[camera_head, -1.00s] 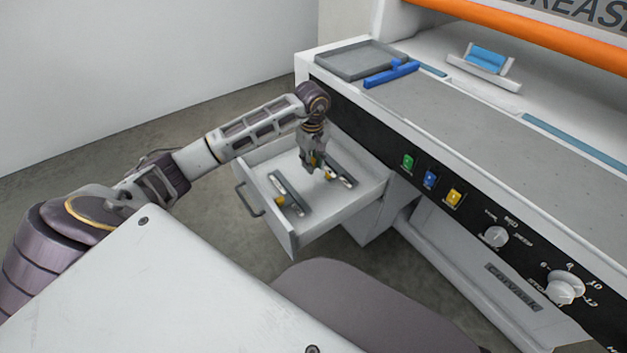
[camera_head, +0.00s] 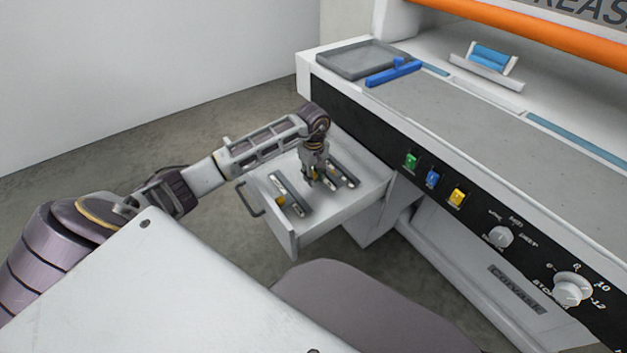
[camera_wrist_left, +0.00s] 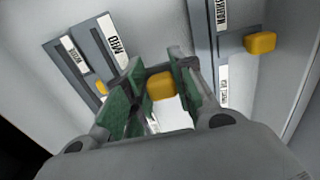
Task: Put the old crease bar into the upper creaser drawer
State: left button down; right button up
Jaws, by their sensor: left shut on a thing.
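The upper creaser drawer (camera_head: 345,208) is pulled open below the front panel, in the left middle of the head view. My left gripper (camera_head: 314,184) points down into it. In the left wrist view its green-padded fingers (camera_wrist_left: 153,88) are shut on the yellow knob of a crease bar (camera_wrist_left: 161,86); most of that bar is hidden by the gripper. I cannot tell whether it touches the drawer floor. A labelled bar (camera_head: 293,194) lies to the left of the gripper and another (camera_head: 346,171) to the right. My right gripper is not in view.
On the machine top are a grey tray (camera_head: 362,58), a blue bar with a knob (camera_head: 393,72) and a small holder with a blue piece (camera_head: 490,60). Green, blue and yellow switches (camera_head: 433,178) and dials (camera_head: 572,290) line the black panel right of the drawer.

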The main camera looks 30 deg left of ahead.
pick_arm(q)
jog(key=shift+f, duration=1.1)
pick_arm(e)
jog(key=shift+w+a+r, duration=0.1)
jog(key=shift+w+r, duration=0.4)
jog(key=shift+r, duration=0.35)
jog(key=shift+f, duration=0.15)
pick_arm(q)
jog(key=shift+f+b, duration=0.2)
jog(key=shift+b, duration=0.15)
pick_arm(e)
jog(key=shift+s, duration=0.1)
pick_arm(q)
jog(key=shift+f, duration=0.15)
jog(key=shift+f, duration=0.25)
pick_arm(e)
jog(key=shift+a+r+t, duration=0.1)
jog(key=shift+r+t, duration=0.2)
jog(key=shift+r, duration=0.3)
pick_arm(q)
jog(key=c, duration=1.2)
grip_release()
